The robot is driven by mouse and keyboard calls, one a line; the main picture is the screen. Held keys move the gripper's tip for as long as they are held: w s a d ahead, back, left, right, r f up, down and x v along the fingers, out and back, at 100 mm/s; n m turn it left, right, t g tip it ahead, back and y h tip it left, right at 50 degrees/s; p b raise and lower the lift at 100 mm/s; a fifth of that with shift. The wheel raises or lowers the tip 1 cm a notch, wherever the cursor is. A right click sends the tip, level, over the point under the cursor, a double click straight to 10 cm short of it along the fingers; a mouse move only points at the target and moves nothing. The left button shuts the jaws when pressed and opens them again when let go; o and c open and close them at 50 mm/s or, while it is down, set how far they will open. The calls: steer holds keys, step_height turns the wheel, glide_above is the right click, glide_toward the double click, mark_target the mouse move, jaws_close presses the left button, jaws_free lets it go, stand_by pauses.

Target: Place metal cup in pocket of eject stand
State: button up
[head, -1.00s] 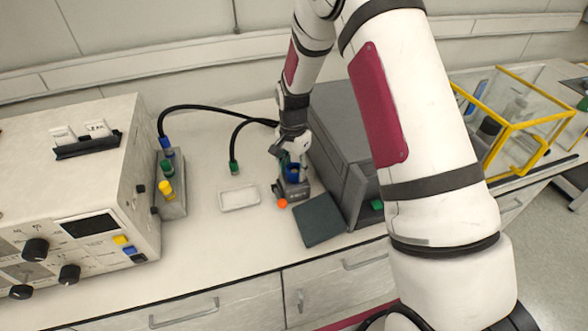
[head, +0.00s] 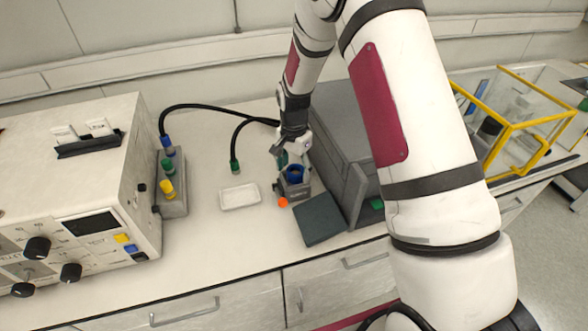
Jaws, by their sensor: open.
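The eject stand (head: 296,188) is a small dark grey block with an orange button at its front left, on the white bench. A small round cup with a blue rim and a dark or brownish inside (head: 295,171) sits at the top of the stand, seemingly in its pocket. Its metal surface is too small to make out. My gripper (head: 292,160) is open, just behind and above the cup, and partly covers the stand's back. Whether a finger touches the cup cannot be told.
A large grey box unit (head: 338,130) stands close on the right, with a dark flat plate (head: 320,219) before it. A white tray (head: 240,196) lies to the left. A control box (head: 75,180) and cables fill the left. Bench front is clear.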

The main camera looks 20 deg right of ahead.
steer(key=s+r+n+t+b, duration=0.1)
steer(key=s+r, duration=0.2)
steer(key=r, duration=0.8)
steer(key=s+r+n+b, duration=0.1)
steer(key=s+r+n, duration=0.1)
steer(key=r, duration=0.9)
steer(key=s+r+n+t, duration=0.2)
steer(key=s+r+n, duration=0.2)
steer(key=s, duration=0.7)
steer(key=s+r+n+t, duration=0.2)
steer(key=s+r+n, duration=0.2)
steer(key=s, duration=0.8)
step_height(320, 180, up, 3)
steer(key=shift+s+d+f+t, duration=0.2)
steer(key=shift+t, duration=0.1)
